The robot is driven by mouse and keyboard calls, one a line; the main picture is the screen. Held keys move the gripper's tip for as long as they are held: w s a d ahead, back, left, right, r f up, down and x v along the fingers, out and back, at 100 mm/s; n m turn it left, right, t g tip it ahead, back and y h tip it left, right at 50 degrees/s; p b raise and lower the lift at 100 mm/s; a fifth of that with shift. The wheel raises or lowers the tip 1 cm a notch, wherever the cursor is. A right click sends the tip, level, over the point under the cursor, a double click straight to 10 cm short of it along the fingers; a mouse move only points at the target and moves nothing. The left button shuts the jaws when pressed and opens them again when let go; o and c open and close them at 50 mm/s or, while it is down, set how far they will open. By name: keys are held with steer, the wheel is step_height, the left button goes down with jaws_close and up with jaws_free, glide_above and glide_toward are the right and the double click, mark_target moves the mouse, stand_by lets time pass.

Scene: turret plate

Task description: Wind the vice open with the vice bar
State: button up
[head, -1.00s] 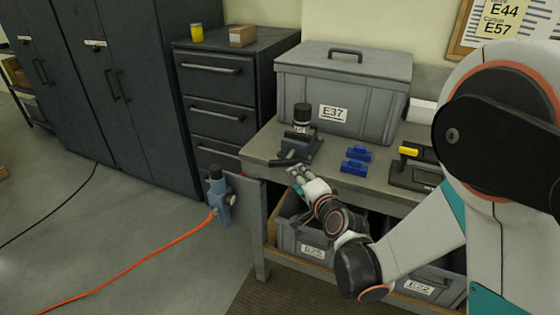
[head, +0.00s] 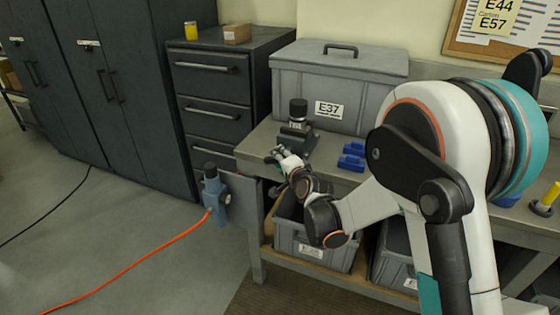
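The vice (head: 299,137) is a dark blue-grey block at the left end of the workbench. A black cylinder (head: 298,108) stands upright at its top; I cannot tell whether the jaws grip it. My gripper (head: 278,153) is at the vice's front left, just above the bench's front edge. A small dark piece beside the fingertips may be the vice bar, but my gripper mostly hides it. The fingers are too small to tell whether they are open, shut or holding the bar.
A grey lidded box (head: 345,88) marked E37 stands behind the vice. Blue parts (head: 351,158) lie to its right on the workbench (head: 334,172). Grey crates (head: 311,245) sit below. A blue-grey device (head: 214,195) with an orange hose is at the bench's left end.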

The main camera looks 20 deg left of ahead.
jaws_close()
steer(key=shift+a+r+n+h+p, duration=0.1)
steer(key=shift+r+n+h+p, duration=0.05)
steer(key=shift+n+h+p, duration=0.2)
stand_by(0.8)
